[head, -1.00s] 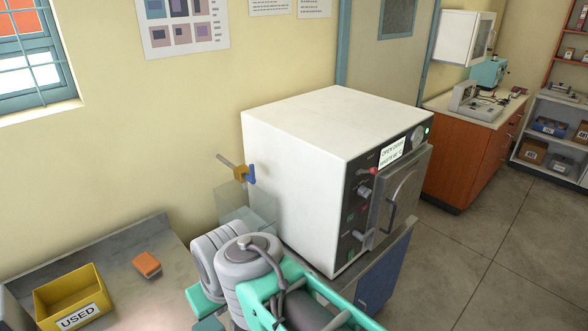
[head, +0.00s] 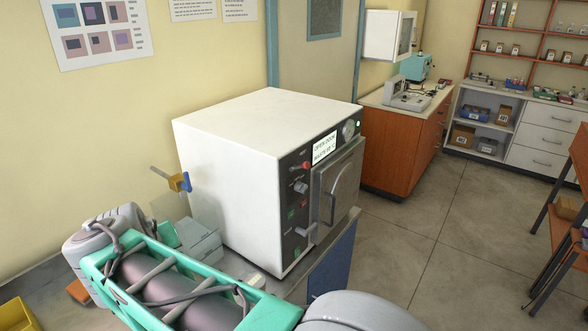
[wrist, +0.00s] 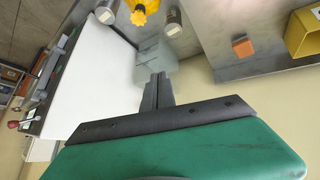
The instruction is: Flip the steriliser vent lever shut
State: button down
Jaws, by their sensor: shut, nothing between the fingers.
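The steriliser (head: 235,120) is a white box with a dark front panel and a grey door that looks closed. A red-tipped lever (head: 304,166) sticks out of the panel's upper part; its red end also shows at the left edge of the wrist view (wrist: 13,124). A yellow valve with an upright blue handle (head: 187,181) sits on a pipe left of the steriliser. No label shows which one is the vent lever. My gripper (wrist: 158,92) is shut and empty in the wrist view, apart from both; the head view does not show its fingers.
A grey box (head: 200,242) stands close against the steriliser's left side. An orange block (wrist: 243,47) and a yellow bin (wrist: 300,38) lie on the bench. An orange cabinet (head: 392,150) stands behind at the right. The floor (head: 440,240) right of the steriliser is clear.

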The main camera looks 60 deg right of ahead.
jog(key=s+d+r+m+g+h+b, duration=0.1)
jog(key=s+d+r+m+g+h, duration=0.2)
jog(key=d, duration=0.6)
jog(key=d+r+m+g+h+b, duration=0.1)
jog(key=d+r+m+h, duration=0.2)
jog(key=d, duration=0.6)
jog(key=s+d+r+m+g+h, duration=0.3)
jog(key=s+d+r+g+h, duration=0.1)
jog(key=s+d+r+g, duration=0.1)
jog(key=shift+s+d+r+h, duration=0.3)
jog(key=shift+s+d+r, duration=0.2)
jog(key=shift+s, duration=0.5)
jog(key=shift+f+b, duration=0.15)
jog(key=shift+b, duration=0.15)
